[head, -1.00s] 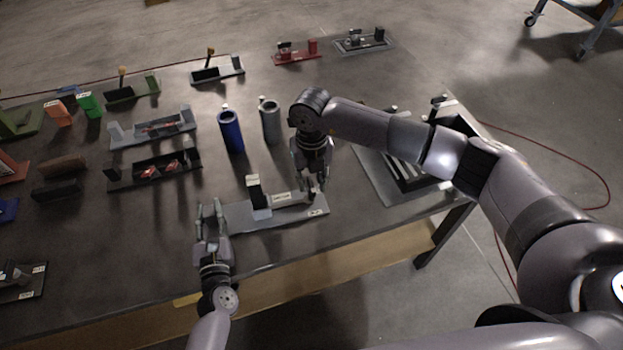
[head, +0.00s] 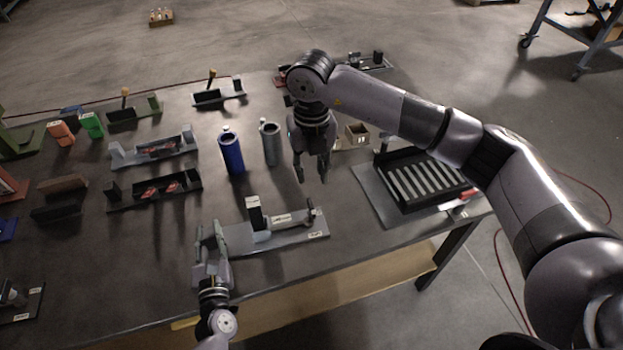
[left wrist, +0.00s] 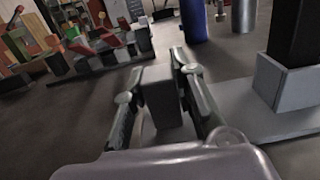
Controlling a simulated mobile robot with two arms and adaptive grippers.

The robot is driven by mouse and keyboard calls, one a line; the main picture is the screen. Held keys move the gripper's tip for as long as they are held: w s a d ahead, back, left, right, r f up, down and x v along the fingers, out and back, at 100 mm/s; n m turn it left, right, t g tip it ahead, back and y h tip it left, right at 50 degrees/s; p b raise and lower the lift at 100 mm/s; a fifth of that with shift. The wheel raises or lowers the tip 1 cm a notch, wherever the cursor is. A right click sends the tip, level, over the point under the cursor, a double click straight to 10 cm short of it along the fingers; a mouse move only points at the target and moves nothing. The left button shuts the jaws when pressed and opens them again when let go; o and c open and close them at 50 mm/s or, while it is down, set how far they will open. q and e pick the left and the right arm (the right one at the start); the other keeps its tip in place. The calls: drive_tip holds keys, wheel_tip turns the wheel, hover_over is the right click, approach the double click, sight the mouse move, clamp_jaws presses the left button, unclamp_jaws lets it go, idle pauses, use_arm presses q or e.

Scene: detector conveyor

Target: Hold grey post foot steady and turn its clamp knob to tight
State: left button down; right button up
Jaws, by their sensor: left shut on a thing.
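The grey post foot (head: 290,239) lies near the front edge of the table, with a black upright post (head: 254,212) and a labelled grey bar on it. A small dark upright piece (head: 311,212) stands at its right end; I cannot make out whether this is the clamp knob or its setting. My left gripper (head: 210,229) is shut on the foot's left end. In the left wrist view a grey block (left wrist: 162,97) sits between its fingers, beside the foot's plate (left wrist: 235,105). My right gripper (head: 311,181) is open and empty, above and behind the foot's right end.
A blue cylinder (head: 231,152) and a grey cylinder (head: 271,146) stand behind the foot. A black slatted tray (head: 425,180) on a grey plate is to the right. Several dark fixtures fill the table's left side.

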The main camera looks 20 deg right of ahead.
idle(0.3)
use_arm(q)
drive_tip(key=c, duration=1.3)
unclamp_jaws()
drive_tip(key=shift+s, duration=0.1)
